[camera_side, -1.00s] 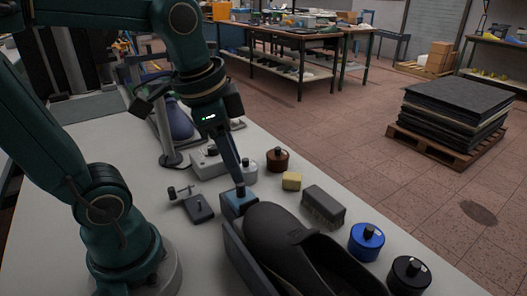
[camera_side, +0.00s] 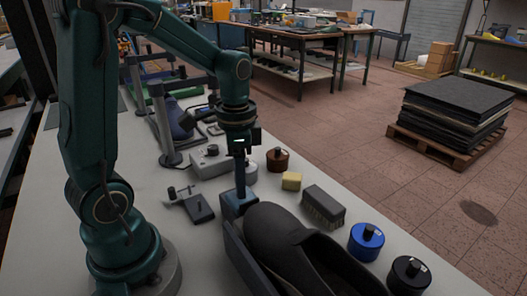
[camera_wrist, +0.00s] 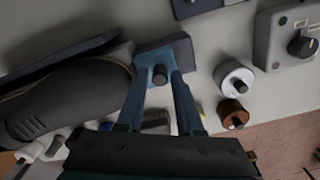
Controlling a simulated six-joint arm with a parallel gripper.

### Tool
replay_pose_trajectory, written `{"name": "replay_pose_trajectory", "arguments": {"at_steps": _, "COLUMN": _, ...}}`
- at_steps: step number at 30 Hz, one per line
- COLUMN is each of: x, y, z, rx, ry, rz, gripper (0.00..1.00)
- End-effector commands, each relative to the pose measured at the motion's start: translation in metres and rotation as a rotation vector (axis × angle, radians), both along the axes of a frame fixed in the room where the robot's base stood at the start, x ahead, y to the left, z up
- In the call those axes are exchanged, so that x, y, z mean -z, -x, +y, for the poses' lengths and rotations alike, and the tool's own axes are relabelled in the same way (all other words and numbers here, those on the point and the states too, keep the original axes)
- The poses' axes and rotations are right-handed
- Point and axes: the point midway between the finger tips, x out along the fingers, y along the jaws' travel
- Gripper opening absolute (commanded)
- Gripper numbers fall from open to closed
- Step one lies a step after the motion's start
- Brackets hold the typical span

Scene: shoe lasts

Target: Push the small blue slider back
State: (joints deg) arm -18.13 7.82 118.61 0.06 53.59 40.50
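The small blue slider (camera_side: 237,205) is a blue block at the toe end of the dark shoe last (camera_side: 275,232). In the wrist view the slider (camera_wrist: 178,52) carries a short dark knob (camera_wrist: 159,75). My gripper (camera_side: 240,194) points straight down over the slider. In the wrist view my gripper's two fingers (camera_wrist: 159,70) stand apart, one on each side of the knob, with a visible gap on both sides. Whether the fingertips touch the slider's body I cannot tell.
A grey clamp piece (camera_side: 197,208) lies left of the slider. A yellow block (camera_side: 291,181), a brush (camera_side: 323,205), a brown round pot (camera_side: 277,160), a blue pot (camera_side: 366,242) and a black pot (camera_side: 409,275) stand to the right. A grey control box (camera_side: 208,163) is behind.

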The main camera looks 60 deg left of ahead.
Motion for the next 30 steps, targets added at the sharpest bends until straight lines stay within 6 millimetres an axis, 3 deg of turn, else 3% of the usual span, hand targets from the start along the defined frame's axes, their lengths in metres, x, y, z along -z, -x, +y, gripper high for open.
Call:
{"name": "replay_pose_trajectory", "arguments": {"at_steps": 8, "x": 0.0023, "y": 0.0, "z": -0.0001, "rx": 0.0, "ry": -0.001, "rz": 0.0, "gripper": 0.35}}
{"name": "replay_pose_trajectory", "arguments": {"at_steps": 11, "x": 0.0022, "y": 0.0, "z": -0.0001, "rx": 0.0, "ry": -0.001, "rz": 0.0, "gripper": 0.01}}
{"name": "replay_pose_trajectory", "arguments": {"at_steps": 30, "x": 0.0018, "y": -0.0001, "z": -0.0001, "rx": 0.0, "ry": -0.001, "rz": -0.001, "gripper": 0.0}}
